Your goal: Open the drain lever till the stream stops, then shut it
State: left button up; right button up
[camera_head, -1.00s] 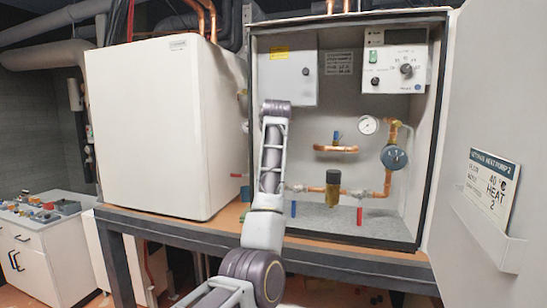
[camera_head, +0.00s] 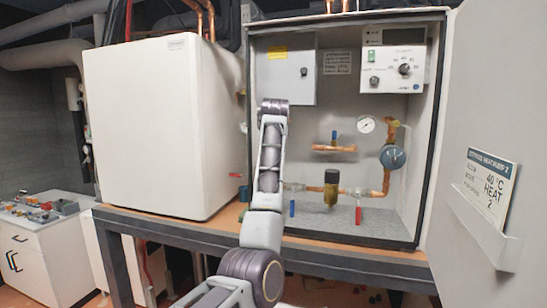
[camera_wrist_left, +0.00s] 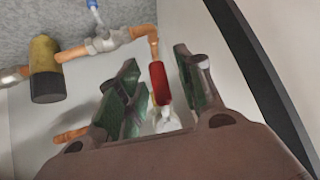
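In the left wrist view a red lever handle (camera_wrist_left: 159,84) with a pale metal fitting at its end stands between the two fingers of my left gripper (camera_wrist_left: 157,66). The fingers are spread, with visible gaps on both sides of the handle. A copper elbow joins it toward a valve with a blue lever (camera_wrist_left: 93,5). In the head view my left arm (camera_head: 265,190) reaches up in front of the open cabinet and hides its own gripper and this red handle. I cannot make out any water stream. My right gripper is in neither view.
The cabinet (camera_head: 430,130) holds copper pipes, a brass filter (camera_head: 332,187), a gauge (camera_head: 366,124), another red lever (camera_head: 358,214) and a blue lever (camera_head: 292,208). Its open door (camera_head: 490,110) stands at the right. A white unit (camera_head: 160,130) stands close at the left.

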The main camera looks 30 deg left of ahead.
pick_arm(q)
jog(key=v, duration=1.1)
jog(key=shift+s+d+r, duration=0.15)
jog(key=shift+s+r, duration=0.1)
jog(key=shift+r, duration=0.05)
jog(key=shift+f, duration=0.1)
